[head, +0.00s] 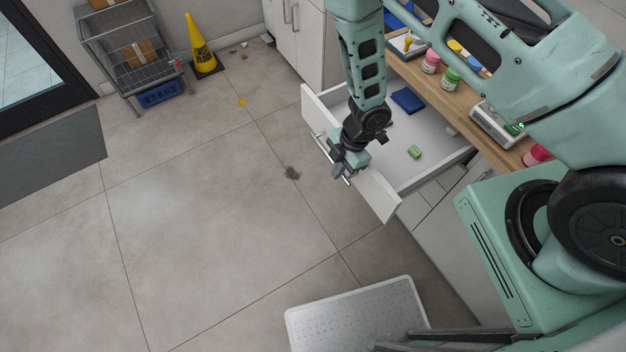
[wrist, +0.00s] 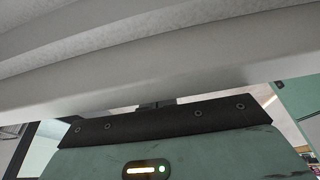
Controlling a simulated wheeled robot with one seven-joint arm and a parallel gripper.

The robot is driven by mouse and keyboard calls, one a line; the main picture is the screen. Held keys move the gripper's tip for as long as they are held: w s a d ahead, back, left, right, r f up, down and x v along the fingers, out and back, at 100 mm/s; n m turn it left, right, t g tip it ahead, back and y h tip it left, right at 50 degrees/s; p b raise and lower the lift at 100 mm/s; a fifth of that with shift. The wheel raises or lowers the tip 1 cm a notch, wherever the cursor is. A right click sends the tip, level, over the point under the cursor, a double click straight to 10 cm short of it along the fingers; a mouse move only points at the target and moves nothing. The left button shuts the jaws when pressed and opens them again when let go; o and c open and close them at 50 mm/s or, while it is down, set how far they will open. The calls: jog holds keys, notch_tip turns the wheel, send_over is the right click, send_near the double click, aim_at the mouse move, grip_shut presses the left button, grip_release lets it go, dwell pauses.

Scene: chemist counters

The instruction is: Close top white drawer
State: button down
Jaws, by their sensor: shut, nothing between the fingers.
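The top white drawer (head: 375,192) is pulled out from the counter in the head view. A bar handle (head: 323,148) runs along its outer face. A dark blue item (head: 408,100) and a small green item (head: 415,152) lie inside it. My gripper (head: 338,172) is shut and empty at the drawer's front, by the handle; I cannot tell if it touches. In the wrist view, a pale surface (wrist: 150,80), likely the drawer front, fills the upper part close to my gripper. The fingertips are mostly hidden there.
The wooden counter (head: 425,75) above the drawer carries a pink-labelled jar (head: 431,61), a green-labelled jar (head: 450,78) and a scale (head: 495,124). A yellow wet-floor cone (head: 202,48) and a wire rack (head: 130,50) stand at the back left. The floor left of the drawer is mostly clear.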

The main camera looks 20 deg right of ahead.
jog(key=p, duration=0.2)
send_over(384, 154)
jog(key=d, duration=0.2)
jog(key=shift+w+a, duration=0.1)
jog(key=shift+w, duration=0.2)
jog(key=shift+a, duration=0.1)
